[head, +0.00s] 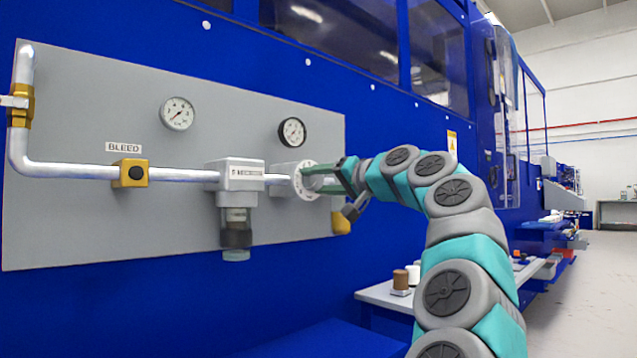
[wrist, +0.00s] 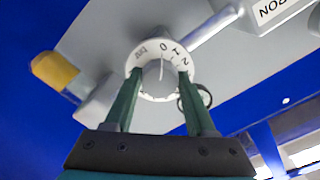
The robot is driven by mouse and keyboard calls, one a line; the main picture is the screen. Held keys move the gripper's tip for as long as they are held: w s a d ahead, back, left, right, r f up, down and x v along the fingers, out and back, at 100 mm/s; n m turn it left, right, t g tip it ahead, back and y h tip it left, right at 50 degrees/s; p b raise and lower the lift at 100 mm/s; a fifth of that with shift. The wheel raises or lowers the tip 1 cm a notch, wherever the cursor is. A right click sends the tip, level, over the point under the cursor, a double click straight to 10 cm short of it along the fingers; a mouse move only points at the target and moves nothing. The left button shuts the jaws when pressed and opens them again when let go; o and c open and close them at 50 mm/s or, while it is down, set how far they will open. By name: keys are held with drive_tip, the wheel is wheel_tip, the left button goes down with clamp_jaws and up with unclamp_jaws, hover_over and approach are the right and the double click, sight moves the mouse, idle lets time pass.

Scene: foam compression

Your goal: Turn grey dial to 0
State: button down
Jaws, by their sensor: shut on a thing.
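The grey dial (head: 304,181) sits on the pipe line at the right part of the grey wall panel, facing my gripper. In the wrist view, the dial (wrist: 158,84) has a white ring with 0 at the top, and 1 and 2 to its right; lettering left of 0 is too small to read. A pale pointer line on its knob points up, close to the 0. My gripper (head: 323,179) reaches in from the right. In the wrist view, the gripper (wrist: 160,76) has one green finger on each side of the knob and is shut on it. The fingers hide the knob's sides.
Left of the dial is a grey regulator block (head: 241,175) with a bowl below it. A yellow BLEED fitting (head: 131,173) and two gauges, left (head: 177,113) and right (head: 292,131), are on the panel. A yellow part (head: 341,222) is below right of the dial.

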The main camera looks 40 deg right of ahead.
drive_tip(key=shift+f, duration=0.1)
drive_tip(key=shift+c, duration=1.1)
unclamp_jaws()
drive_tip(key=shift+s, duration=0.1)
drive_tip(key=s, duration=0.7)
drive_tip(key=shift+s+d+b, duration=0.3)
drive_tip(key=shift+b, duration=0.05)
